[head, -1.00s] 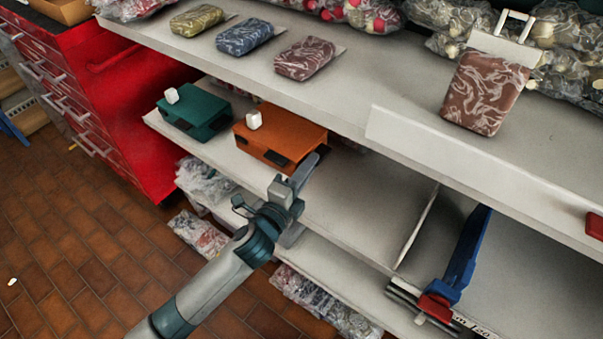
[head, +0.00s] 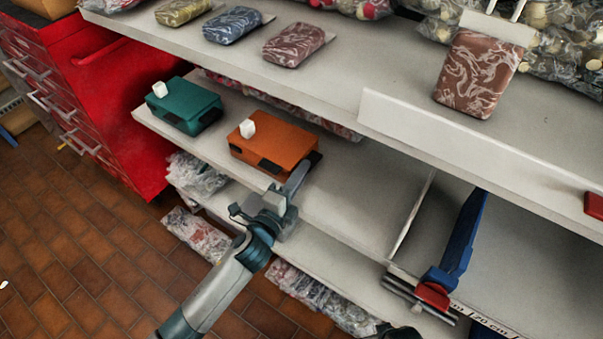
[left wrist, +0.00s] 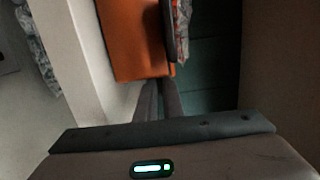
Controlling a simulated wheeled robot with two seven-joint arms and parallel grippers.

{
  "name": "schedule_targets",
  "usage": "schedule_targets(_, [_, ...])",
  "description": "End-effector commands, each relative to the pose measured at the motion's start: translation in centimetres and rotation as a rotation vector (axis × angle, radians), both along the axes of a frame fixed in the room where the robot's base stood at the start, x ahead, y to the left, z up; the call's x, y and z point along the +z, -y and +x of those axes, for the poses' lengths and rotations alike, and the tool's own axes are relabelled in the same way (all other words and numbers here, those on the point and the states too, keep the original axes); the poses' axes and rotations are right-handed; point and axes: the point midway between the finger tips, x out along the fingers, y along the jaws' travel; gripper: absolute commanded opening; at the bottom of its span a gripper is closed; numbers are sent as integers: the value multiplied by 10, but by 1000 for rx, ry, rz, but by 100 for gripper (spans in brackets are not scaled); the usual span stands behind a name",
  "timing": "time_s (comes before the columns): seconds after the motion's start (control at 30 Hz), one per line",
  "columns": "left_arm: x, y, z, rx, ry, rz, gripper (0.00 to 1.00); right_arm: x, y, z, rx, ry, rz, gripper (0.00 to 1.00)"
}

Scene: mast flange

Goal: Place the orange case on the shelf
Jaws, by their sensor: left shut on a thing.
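The orange case (head: 272,146), with a white knob on top, is at the middle shelf (head: 345,190), right of the teal case. Whether it rests on the shelf or hangs just above it, I cannot tell. My left gripper (head: 298,180) reaches up from the front and is shut on the case's near right side. In the left wrist view the orange case (left wrist: 133,40) stands beyond the finger tips (left wrist: 158,95); the grip itself is partly hidden.
The teal case (head: 185,106) stands to the left. The upper shelf (head: 340,70) overhangs behind and bears patterned cases. A thin divider (head: 412,215) and a blue-and-red tool (head: 455,250) are to the right. Bare shelf lies between case and divider.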

Motion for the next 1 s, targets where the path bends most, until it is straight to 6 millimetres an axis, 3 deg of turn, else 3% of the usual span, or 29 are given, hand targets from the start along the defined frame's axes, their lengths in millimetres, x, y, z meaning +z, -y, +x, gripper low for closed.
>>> schedule_targets(0.43, [-1, 0, 0, 0, 4, 0, 0, 3, -1, 1, 1, 2, 0, 76])
schedule_targets(0.53, [-2, 0, 0, 0, 0, 0, 26, 5, -1, 1, 1, 3, 1, 76])
schedule_targets(1.0, [1, 0, 0, 0, 1, 0, 26, 4, -1, 0, 1, 2, 1, 76])
